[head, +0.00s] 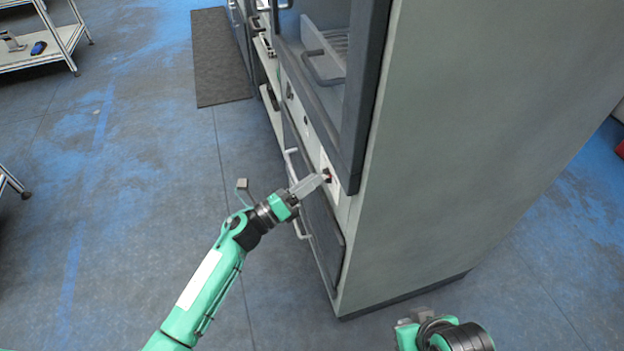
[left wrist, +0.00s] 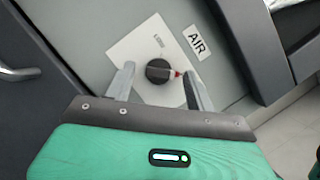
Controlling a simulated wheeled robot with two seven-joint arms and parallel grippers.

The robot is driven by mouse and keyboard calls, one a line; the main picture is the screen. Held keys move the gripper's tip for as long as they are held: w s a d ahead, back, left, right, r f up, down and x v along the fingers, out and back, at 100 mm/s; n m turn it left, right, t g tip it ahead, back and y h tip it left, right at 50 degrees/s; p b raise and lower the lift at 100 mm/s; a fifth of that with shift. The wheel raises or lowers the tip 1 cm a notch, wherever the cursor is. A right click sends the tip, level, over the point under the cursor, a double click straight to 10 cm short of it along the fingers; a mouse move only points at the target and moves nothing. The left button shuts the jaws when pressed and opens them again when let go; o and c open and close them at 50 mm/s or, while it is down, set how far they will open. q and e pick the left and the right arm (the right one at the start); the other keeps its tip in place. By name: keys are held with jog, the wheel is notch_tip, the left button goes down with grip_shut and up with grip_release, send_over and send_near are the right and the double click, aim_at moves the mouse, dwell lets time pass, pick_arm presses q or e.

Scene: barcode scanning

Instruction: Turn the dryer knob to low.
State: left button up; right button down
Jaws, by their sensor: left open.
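The dryer (head: 470,130) is a tall grey cabinet in the head view. Its knob (head: 327,175) sits on the narrow front panel between the upper and lower doors. In the left wrist view the knob (left wrist: 158,71) is round and black with a red pointer mark on its right side, on a white plate beside an "AIR" label (left wrist: 197,47). My left gripper (left wrist: 160,85) is open, with one finger on each side of the knob; it also shows at the panel in the head view (head: 312,186). I cannot tell whether the fingers touch the knob. My right arm is partly visible at the bottom; its fingers are not clear.
Door handles (head: 292,165) stick out below the panel, close to my left gripper. A dark mat (head: 220,55) lies on the floor at the back. A white shelf (head: 45,50) with small items stands at the upper left.

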pick_arm(q)
jog(key=shift+w+d+r, duration=0.1)
jog(key=shift+w+d, duration=0.15)
jog(key=shift+d, duration=0.15)
jog(key=c, duration=1)
